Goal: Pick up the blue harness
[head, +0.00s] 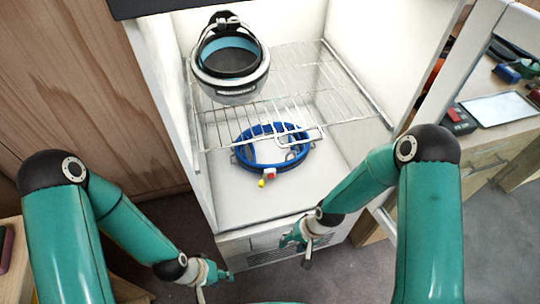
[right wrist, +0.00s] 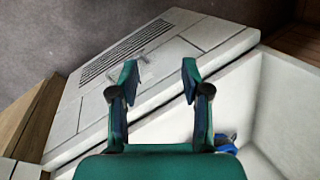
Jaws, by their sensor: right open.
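The blue harness (head: 290,166) is a ring-shaped blue band with a red-and-white piece and a yellow tip at its front. It lies on the white floor of the open cabinet, under the wire shelf, in the head view. A small blue part of it (right wrist: 226,138) shows at the lower edge of the right wrist view, mostly hidden by my gripper. My right gripper (head: 298,247) is open and empty in front of the cabinet's lower front edge, apart from the harness; its two fingers also show in the right wrist view (right wrist: 158,82). My left gripper (head: 213,285) is open and empty, low and left of the cabinet front.
A wire shelf (head: 345,98) spans the cabinet above the harness. A grey helmet-like item (head: 232,90) with blue lining sits on it. White cabinet walls (head: 365,50) bound both sides. A wooden desk (head: 510,135) with several items stands at right. The cabinet's front opening is clear.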

